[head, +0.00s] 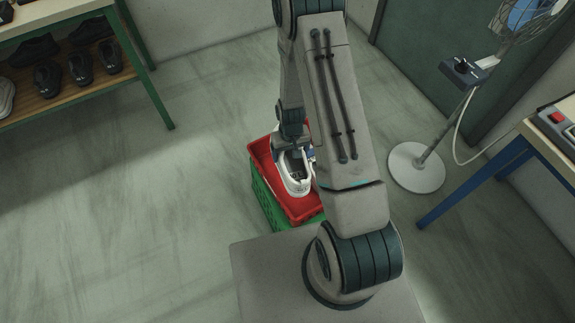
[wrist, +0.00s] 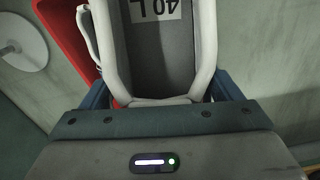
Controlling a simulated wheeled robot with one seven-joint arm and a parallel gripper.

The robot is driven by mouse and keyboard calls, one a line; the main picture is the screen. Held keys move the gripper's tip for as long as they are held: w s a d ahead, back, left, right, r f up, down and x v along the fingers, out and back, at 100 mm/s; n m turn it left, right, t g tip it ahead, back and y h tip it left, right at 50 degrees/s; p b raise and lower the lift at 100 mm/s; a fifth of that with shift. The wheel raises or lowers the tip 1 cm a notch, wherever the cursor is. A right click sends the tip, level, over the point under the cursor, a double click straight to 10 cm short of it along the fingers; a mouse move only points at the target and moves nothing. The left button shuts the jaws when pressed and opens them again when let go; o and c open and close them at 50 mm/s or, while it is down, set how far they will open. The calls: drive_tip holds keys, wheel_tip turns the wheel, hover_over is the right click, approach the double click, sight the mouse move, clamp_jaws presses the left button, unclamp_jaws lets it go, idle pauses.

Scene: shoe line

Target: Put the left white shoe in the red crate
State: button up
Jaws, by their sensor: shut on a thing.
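A white shoe (head: 296,182) with a grey inside is held by my gripper (head: 292,150) over the red crate (head: 264,157). In the wrist view the shoe (wrist: 205,50) fills the middle, with a label reading "40 L" on its insole. My gripper (wrist: 160,98) is shut on its near end, one finger on each side. The red crate (wrist: 62,22) shows at the upper left of the wrist view. In the head view the red crate sits on a green crate (head: 266,203). Whether the shoe touches the crate is hard to tell, and my arm hides part of the crate.
A shelf (head: 95,84) with several dark shoes and part of a white shoe (head: 5,97) stands at the upper left. A fan base (head: 416,168) stands on the floor to the right, beside a blue-legged table (head: 480,182). Open floor lies left of the crates.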

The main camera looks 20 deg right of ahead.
sight(287, 158)
drive_tip(key=w+f+n+b, duration=0.2)
drive_tip(key=f+b, duration=1.1)
drive_tip(key=b, duration=0.9)
drive_tip(key=shift+w+f, duration=0.25)
drive_tip(key=shift+w, duration=0.4)
drive_tip(key=shift+f, duration=0.1)
drive_tip(key=shift+f+b, duration=3.35)
drive_tip(key=shift+f, duration=1.15)
drive_tip(key=o, duration=1.1)
wheel_tip(287, 158, up, 14)
drive_tip(key=p, duration=0.5)
